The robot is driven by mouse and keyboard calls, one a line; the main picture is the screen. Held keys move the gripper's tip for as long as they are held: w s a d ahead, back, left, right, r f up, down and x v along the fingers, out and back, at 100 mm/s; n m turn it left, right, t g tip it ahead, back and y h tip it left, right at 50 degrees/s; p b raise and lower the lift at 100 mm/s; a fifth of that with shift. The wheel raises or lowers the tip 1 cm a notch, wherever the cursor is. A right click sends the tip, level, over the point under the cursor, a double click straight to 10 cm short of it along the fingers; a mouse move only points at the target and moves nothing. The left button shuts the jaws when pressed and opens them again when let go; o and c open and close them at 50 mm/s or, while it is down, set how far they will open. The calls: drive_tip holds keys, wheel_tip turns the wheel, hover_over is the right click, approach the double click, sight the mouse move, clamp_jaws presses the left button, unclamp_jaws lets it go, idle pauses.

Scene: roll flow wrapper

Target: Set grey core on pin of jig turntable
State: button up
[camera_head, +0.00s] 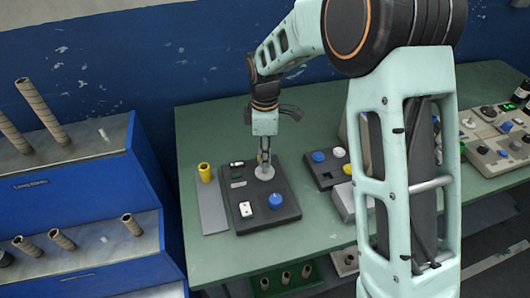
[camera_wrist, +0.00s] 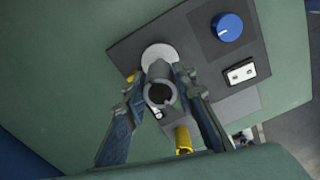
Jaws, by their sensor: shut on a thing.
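The grey core (camera_wrist: 159,94) stands between the fingers of my gripper (camera_wrist: 163,88), its open dark end facing the wrist camera. My gripper is shut on it. The jig turntable is a pale round disc (camera_wrist: 160,52) on a dark board, partly hidden behind the core. In the head view my gripper (camera_head: 264,157) points down over the same disc (camera_head: 265,174). The pin is hidden by the core and fingers. I cannot tell whether the core touches the disc or is around the pin.
The dark board (camera_head: 245,214) also carries a blue knob (camera_head: 275,200) and a white switch (camera_head: 245,209). A yellow cylinder (camera_head: 205,172) stands on a grey plate (camera_head: 212,210) at left. Another control box (camera_head: 325,172) is close on the right.

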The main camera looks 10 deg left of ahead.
drive_tip(key=shift+f, duration=0.25)
idle(0.3)
drive_tip(key=shift+f+b, duration=0.35)
drive_tip(key=shift+f, duration=0.05)
drive_tip(key=shift+f, duration=0.1)
idle(0.4)
drive_tip(key=shift+f+b, duration=0.65)
drive_tip(key=shift+f, duration=0.3)
drive_tip(key=shift+f, duration=0.1)
idle(0.3)
drive_tip(key=o, duration=1.4)
